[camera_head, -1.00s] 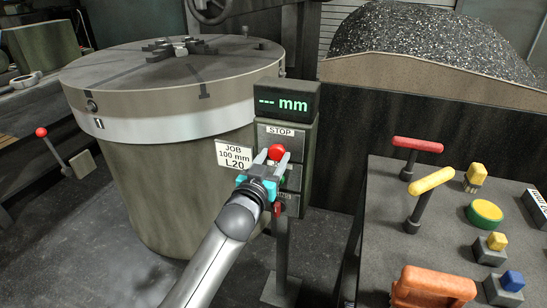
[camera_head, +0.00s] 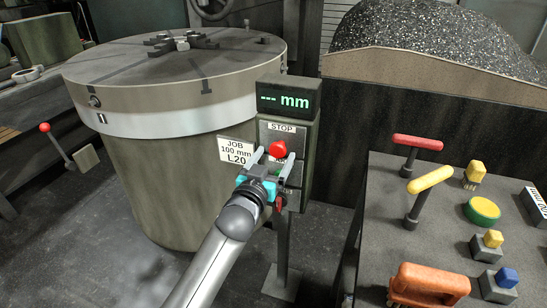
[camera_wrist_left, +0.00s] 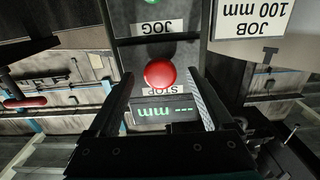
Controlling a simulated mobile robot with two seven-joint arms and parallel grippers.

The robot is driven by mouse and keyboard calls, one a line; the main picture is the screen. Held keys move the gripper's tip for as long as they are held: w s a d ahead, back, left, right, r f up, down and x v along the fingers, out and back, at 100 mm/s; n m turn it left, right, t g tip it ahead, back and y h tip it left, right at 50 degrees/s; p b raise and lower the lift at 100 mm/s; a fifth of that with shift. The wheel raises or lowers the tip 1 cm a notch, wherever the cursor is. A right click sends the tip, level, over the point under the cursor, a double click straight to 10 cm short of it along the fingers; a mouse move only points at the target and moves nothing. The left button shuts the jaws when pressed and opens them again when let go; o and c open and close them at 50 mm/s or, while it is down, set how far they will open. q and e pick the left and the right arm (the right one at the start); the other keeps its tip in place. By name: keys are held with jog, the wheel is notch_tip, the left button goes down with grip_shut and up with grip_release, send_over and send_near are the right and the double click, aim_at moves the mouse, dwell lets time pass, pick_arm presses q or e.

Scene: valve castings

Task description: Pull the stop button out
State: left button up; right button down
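The stop button (camera_head: 278,149) is a round red knob under a STOP label on the dark control box (camera_head: 303,150). In the left wrist view the red button (camera_wrist_left: 160,73) shows upside down between the two fingers and beyond them. My left gripper (camera_head: 274,161) is open in front of the box, with a finger to each side of the button and a clear gap to each. It holds nothing. I cannot tell whether the button is in or out. My right gripper is not in view.
A display (camera_head: 287,98) reading "--- mm" tops the box, which stands on a post. A large round machine (camera_head: 165,170) with a JOB sign (camera_head: 237,151) is at left. A bench (camera_head: 390,200) with red and yellow handles is at right.

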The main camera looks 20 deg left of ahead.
pick_arm(q)
jog(key=shift+r, duration=0.1)
jog(key=shift+s, duration=0.2)
jog(key=s+p, duration=0.4)
jog(key=s, duration=1.1)
jog(key=shift+a+p, duration=0.25)
jog(key=shift+p, duration=0.05)
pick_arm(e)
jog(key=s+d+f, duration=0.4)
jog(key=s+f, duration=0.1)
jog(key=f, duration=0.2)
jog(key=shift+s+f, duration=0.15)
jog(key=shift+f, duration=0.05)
pick_arm(q)
jog(key=shift+w, duration=0.1)
